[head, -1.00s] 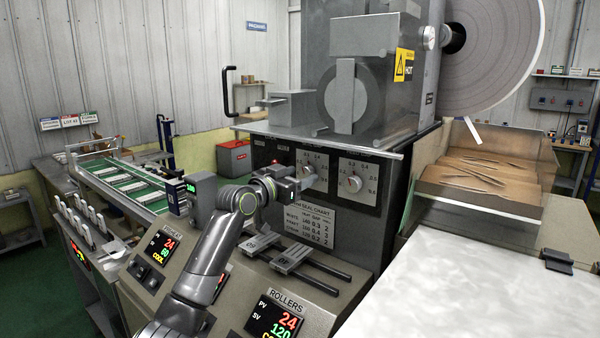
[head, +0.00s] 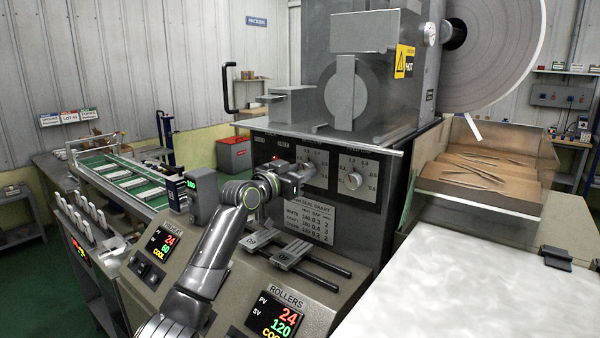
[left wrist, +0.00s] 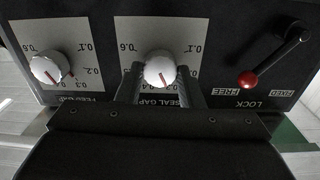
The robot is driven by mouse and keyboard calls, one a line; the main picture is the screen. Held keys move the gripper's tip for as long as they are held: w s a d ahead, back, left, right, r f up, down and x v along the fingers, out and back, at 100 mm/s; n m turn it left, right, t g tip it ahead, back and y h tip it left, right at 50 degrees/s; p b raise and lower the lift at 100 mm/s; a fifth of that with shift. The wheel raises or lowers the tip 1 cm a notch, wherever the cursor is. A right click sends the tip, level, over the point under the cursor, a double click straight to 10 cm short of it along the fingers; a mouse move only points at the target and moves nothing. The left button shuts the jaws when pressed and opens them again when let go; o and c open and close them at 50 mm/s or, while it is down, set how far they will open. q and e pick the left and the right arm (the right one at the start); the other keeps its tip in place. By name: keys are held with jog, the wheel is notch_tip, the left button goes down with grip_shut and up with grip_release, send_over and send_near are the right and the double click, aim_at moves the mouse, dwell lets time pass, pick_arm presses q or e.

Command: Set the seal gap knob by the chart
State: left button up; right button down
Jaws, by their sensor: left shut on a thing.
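My left gripper (head: 302,174) reaches the front panel of the machine. In the left wrist view, which looks turned upside down, its two fingers (left wrist: 160,86) are shut on the white seal gap knob (left wrist: 158,68), one on each side. The knob's red mark points to the lower part of that picture, near the 0.3 and 0.4 figures, which the fingers partly cover. In the head view the gripper hides most of this knob. The seal chart (head: 308,218) is on the panel below; its rows are small and blurred. My right gripper is not in view.
The feed gap knob (left wrist: 50,67) is beside it, also in the head view (head: 351,181). A lock lever with a red ball (left wrist: 247,79) sits by the FREE label. Below the panel are two rails (head: 316,262) and the rollers display (head: 275,316).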

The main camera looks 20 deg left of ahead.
pick_arm(q)
jog(key=n+p, duration=0.3)
jog(key=n, duration=0.2)
jog(key=shift+r+p, duration=0.15)
jog(key=shift+p, duration=0.25)
jog(key=shift+n+p, duration=1.25)
jog(key=shift+n, duration=0.65)
jog(key=shift+f, duration=0.2)
jog(key=o, duration=1)
jog(key=b+v, duration=0.4)
jog(key=v, duration=1.3)
jog(key=shift+s+f, duration=0.15)
jog(key=shift+s, duration=0.05)
